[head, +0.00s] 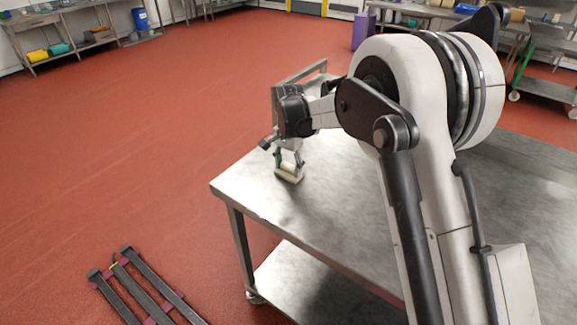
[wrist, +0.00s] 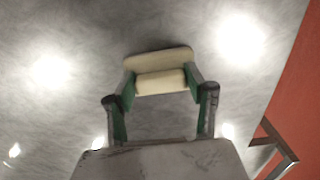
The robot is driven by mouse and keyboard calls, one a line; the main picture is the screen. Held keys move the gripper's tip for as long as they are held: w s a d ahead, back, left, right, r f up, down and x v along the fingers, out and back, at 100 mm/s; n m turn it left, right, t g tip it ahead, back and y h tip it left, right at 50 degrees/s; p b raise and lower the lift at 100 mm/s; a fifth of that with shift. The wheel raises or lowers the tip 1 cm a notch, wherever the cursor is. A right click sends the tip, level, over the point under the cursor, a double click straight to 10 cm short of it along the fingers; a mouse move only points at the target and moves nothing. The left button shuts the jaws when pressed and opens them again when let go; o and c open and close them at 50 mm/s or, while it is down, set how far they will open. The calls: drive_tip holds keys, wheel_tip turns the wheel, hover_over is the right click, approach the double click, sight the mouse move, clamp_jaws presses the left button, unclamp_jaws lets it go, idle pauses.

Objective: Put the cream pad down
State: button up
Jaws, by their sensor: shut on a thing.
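The cream pad (head: 289,177) is in my gripper (head: 288,164), low over the near left part of the steel table (head: 330,205) in the head view. In the wrist view the cream pad (wrist: 160,57) shows a wide, flat, rounded plate with a narrower raised block. The green-lined fingers of my gripper (wrist: 160,83) are shut on that block from both sides. The plate looks level and very close to the tabletop. I cannot tell whether it touches.
The tabletop around the pad is bare, with bright light reflections. The table's edge is near, with red floor (head: 120,150) beyond it. A raised metal frame (head: 302,72) stands at the table's far end. Dark rails (head: 140,285) lie on the floor at lower left.

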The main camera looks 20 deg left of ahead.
sight(289, 165)
drive_tip(key=o, duration=1.1)
drive_tip(key=shift+f, duration=0.1)
wheel_tip(289, 165, up, 12)
drive_tip(key=shift+r, duration=0.15)
